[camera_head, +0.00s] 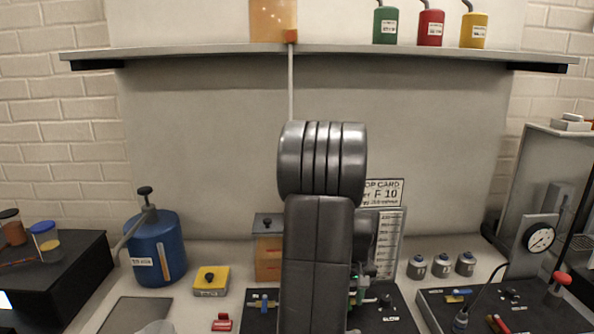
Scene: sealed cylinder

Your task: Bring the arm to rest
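My arm (318,230) stands upright in the middle of the view, its dark grey links folded with a thick ribbed joint at the top. It blocks the view of the bench behind it. My gripper does not show clearly; it seems hidden behind the arm links. I cannot see whether anything is held.
A shelf (200,52) above carries an orange container (273,20) and green (385,25), red (431,27) and yellow (474,30) canisters. On the bench are a blue tank (155,250), a yellow box (211,280) and, at right, a gauge (539,238) above a dark panel.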

